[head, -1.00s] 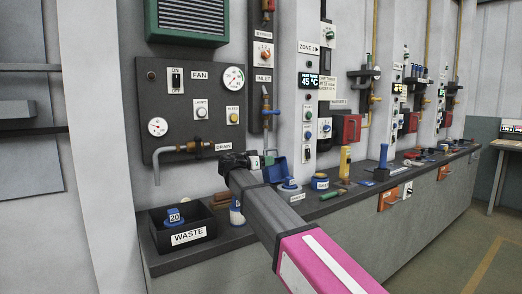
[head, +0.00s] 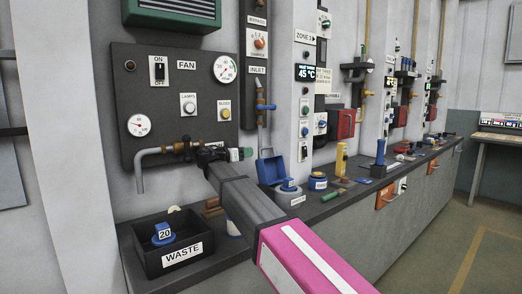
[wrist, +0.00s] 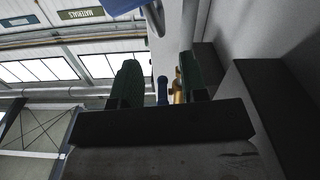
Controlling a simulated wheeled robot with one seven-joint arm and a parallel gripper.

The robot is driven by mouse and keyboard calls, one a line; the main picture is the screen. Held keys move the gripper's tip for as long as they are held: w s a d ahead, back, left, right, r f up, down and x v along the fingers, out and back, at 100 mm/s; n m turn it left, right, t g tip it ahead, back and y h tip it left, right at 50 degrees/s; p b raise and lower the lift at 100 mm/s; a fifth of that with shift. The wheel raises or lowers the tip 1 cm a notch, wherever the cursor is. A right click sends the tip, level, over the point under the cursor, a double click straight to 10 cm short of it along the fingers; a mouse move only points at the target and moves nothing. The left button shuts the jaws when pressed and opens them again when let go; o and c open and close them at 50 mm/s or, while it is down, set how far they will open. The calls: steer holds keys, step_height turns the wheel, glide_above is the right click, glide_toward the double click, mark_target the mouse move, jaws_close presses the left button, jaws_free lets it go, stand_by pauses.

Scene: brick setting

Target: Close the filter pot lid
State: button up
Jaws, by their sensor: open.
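The lid is tilted up at the back. My gripper (head: 243,154) is in front of the lower right of the fan panel, left of and slightly above the lid, apart from it. In the wrist view its dark green fingers (wrist: 158,88) are spread with nothing held between them. A blue part (wrist: 120,5) crosses the top edge of the wrist view; I cannot tell whether it is the lid.
A black waste bin (head: 182,254) holding a blue item marked 20 (head: 163,235) stands at the bench's left end. A drain pipe (head: 150,155) sticks out behind my gripper.

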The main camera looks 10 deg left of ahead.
mark_target(262, 149)
steer(key=x, duration=0.9)
steer(key=shift+w, duration=0.1)
jaws_close()
